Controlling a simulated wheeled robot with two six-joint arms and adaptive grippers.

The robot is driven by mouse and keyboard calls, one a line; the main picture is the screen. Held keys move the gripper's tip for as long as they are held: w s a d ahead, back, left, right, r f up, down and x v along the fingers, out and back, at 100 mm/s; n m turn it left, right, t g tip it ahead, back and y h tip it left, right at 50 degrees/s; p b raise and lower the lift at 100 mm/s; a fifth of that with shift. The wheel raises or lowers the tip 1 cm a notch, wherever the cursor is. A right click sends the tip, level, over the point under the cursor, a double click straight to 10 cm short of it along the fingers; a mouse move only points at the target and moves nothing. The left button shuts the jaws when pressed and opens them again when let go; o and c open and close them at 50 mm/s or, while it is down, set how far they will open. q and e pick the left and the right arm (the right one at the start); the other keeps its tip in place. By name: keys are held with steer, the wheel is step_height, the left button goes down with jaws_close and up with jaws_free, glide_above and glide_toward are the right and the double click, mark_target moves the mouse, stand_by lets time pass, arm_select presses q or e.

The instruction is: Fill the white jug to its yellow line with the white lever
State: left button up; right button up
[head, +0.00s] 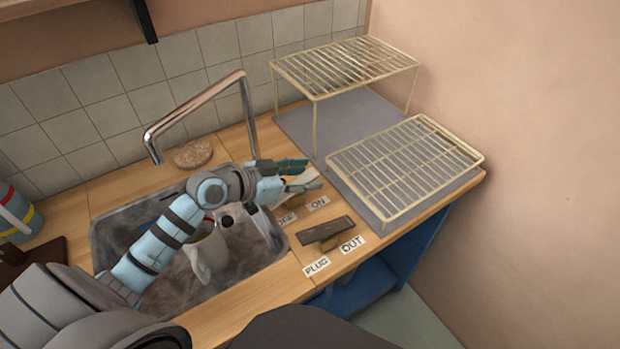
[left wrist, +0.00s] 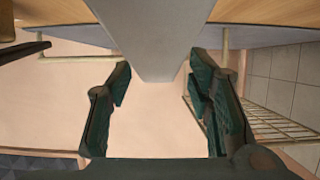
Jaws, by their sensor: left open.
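The white jug (head: 208,257) stands in the sink (head: 262,258), partly hidden behind my left arm. Its yellow line and water level cannot be made out. The white lever (head: 298,178) is on the counter by the OFF and ON labels, partly covered by my left gripper (head: 306,175). The gripper is open, with its fingers on either side of the lever. In the left wrist view, the pale lever (left wrist: 158,40) runs between the two spread fingers (left wrist: 158,90), with no grip on it. My right gripper is not in view.
A chrome tap (head: 200,102) arches over the sink; no stream shows. A dark lever (head: 326,230) sits by the PLUG and OUT labels. Wire racks (head: 405,170) stand at the right on a grey mat (head: 292,122). A striped container (head: 14,212) is at the left.

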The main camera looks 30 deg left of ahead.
arm_select(q)
steer(key=shift+w+d+f, duration=0.2)
steer(key=shift+w+d, duration=0.25)
jaws_close()
steer(key=shift+r+g+p, duration=0.15)
steer(key=shift+g+p, duration=0.15)
steer(key=shift+p, duration=0.7)
steer(key=shift+w+f, duration=0.15)
steer(key=shift+f, duration=0.05)
steer(key=shift+f+g, duration=0.2)
steer(key=shift+g, duration=0.1)
jaws_free()
